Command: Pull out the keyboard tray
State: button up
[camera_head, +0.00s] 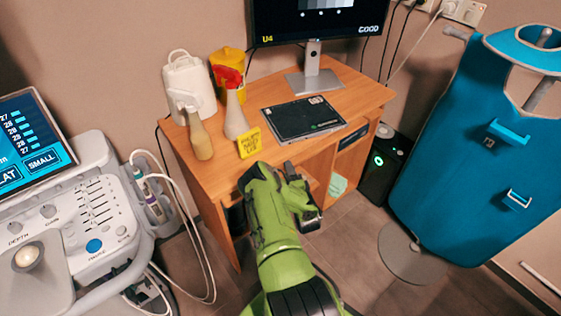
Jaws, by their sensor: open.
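The wooden desk (202,160) stands against the wall. Under its top, the front is mostly hidden by my green arm, and I cannot clearly make out the keyboard tray. An open space under the desk top shows to the right of my arm. My gripper (303,188) is open, just in front of the desk's front edge. My own arm partly hides it, and I cannot tell whether it touches the desk.
On the desk are a monitor (313,62), a closed black laptop (303,118), spray bottles (234,118) and a yellow note block (249,142). An ultrasound console (75,215) stands left. A black computer tower (385,165) and blue apron (465,150) stand right.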

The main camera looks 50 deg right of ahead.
grip_shut()
dwell(0.3)
jog(key=shift+s, duration=0.1)
